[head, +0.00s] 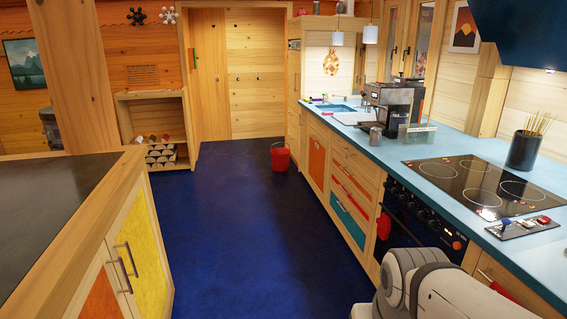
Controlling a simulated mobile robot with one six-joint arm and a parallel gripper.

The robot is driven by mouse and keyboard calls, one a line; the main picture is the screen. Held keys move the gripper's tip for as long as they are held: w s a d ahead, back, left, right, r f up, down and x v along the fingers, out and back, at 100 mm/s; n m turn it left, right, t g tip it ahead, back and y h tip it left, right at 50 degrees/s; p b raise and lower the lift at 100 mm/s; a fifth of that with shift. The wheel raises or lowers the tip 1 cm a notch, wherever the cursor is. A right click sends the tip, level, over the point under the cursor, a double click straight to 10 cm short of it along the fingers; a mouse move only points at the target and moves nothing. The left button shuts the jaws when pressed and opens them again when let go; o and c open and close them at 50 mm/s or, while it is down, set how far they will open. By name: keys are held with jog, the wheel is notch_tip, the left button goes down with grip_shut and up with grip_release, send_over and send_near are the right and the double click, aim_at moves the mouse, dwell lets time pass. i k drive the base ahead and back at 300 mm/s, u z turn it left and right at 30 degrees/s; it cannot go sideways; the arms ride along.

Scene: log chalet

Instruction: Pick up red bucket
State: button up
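The red bucket (280,159) stands upright on the dark blue floor at the far end of the aisle. It is close to the end of the right-hand cabinet row, in front of the wooden back wall. A thin handle shows above its rim. Part of my white arm shows at the bottom right, in front of the counter. My gripper is not in view.
The blue floor (222,225) between the two cabinet rows is clear up to the bucket. A dark-topped island (50,205) borders it on the left. A blue counter (400,160) with a stove (475,182) and coffee machine (390,103) borders it on the right. A wood shelf (150,105) stands at the back left.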

aim_at(279, 156)
jog(key=u, duration=0.15)
jog(key=i, duration=2.4)
jog(key=u, duration=0.2)
jog(key=i, duration=4.65)
jog(key=z, duration=0.35)
jog(key=i, duration=2.4)
jog(key=z, duration=0.2)
